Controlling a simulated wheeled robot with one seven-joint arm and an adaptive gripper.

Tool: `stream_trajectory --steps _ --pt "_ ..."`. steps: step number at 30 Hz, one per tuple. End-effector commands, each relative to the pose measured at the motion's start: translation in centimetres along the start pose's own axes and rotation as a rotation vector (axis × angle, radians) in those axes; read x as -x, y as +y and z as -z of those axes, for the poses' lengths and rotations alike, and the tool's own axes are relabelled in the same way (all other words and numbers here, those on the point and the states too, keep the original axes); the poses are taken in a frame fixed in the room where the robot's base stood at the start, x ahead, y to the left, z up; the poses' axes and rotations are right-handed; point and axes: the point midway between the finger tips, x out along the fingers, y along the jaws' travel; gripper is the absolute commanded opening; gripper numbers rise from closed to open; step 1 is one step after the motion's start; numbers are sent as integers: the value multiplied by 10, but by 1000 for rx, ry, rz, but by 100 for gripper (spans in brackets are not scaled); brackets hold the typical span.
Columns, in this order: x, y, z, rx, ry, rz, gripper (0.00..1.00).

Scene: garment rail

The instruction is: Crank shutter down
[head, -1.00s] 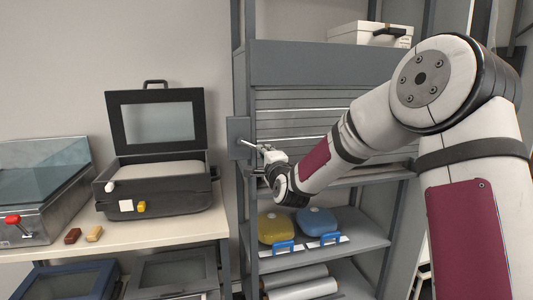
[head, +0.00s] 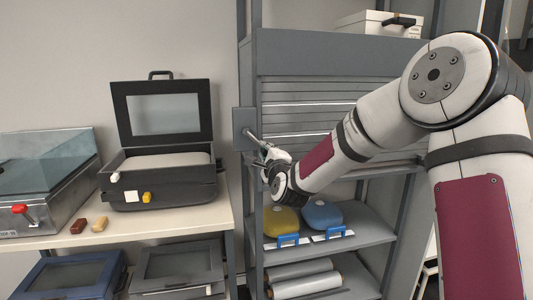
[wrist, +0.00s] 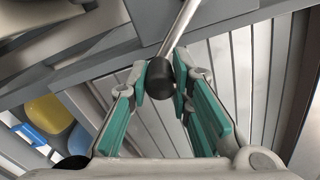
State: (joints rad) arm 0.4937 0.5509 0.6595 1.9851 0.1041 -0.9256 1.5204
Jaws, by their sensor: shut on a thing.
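The crank is a pale metal rod (head: 252,136) on a grey plate (head: 243,126) at the left post of the shelf rack; it slants down to the right. In the wrist view the rod (wrist: 180,32) ends in a round black knob (wrist: 158,78). My gripper (wrist: 166,82) is shut on this knob, its green-padded fingers on either side of it. In the head view my gripper (head: 265,152) is small and partly hides the crank's end. The slatted grey shutter (head: 320,115) hangs below its housing (head: 330,55); my arm hides part of its lower side.
Below the shutter, a shelf holds a yellow case (head: 281,220) and a blue case (head: 322,214); rolls (head: 305,285) lie lower. Left stands a bench (head: 190,222) with an open black case (head: 160,185) and a clear-lidded machine (head: 45,180). A white box (head: 380,24) sits on top.

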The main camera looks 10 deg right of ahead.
Motion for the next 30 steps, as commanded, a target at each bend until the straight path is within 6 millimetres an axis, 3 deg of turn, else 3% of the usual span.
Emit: stream_trajectory --steps 3,4,6,16,20,30 --pt "0 0 0 2 1 2 0" --pt "0 -1 0 2 1 2 24" --pt "0 0 0 2 1 2 40" --pt "1 0 0 2 0 1 41" --pt "10 0 1 4 1 0 41" --pt "75 0 0 6 0 0 41"
